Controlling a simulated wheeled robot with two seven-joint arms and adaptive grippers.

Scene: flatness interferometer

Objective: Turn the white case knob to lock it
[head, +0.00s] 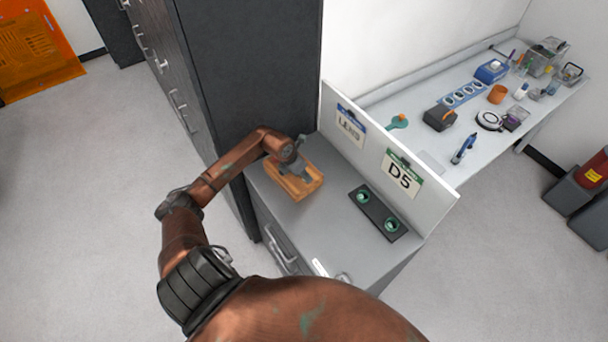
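I cannot clearly make out a white case with a knob in the head view. A white round item with a dark ring (489,120) lies on the back bench, too small to identify. My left gripper (303,172), at the end of the reddish-brown arm, points down at an orange-brown wooden holder (295,187) on the grey cabinet top. The fingers are small and partly hidden by the wrist, so I cannot tell their opening or whether they touch anything. My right gripper is out of view.
The grey cabinet top (330,228) also bears a black plate with two green-ringed sockets (378,212). A white panel with LENS and D5 (402,176) signs separates it from the cluttered bench (385,102). A tall dark cabinet (250,75) stands behind. Clear floor lies at left.

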